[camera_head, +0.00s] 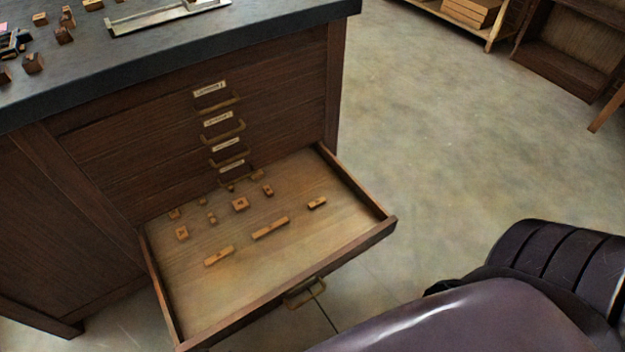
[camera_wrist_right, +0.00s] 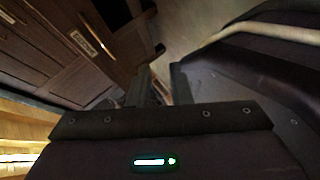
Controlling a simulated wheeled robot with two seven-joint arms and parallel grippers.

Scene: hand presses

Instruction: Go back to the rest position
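The wooden cabinet (camera_head: 100,170) stands at the left in the head view. Its lowest visible drawer (camera_head: 330,248) is pulled out, with a brass handle (camera_head: 305,291) on its front. Several small wooden blocks lie in it, among them a long one (camera_head: 270,228). Neither gripper shows in the head view. In the right wrist view my right gripper (camera_wrist_right: 160,88) is dark and seen from its own wrist, with cabinet fronts beyond it. My left gripper is out of view.
The dark cabinet top (camera_head: 270,35) holds a metal tray (camera_head: 165,16) and several small blocks. Closed drawers sit above the open one. Bare floor (camera_head: 450,120) lies to the right. A wooden shelf unit (camera_head: 575,50) stands at the upper right.

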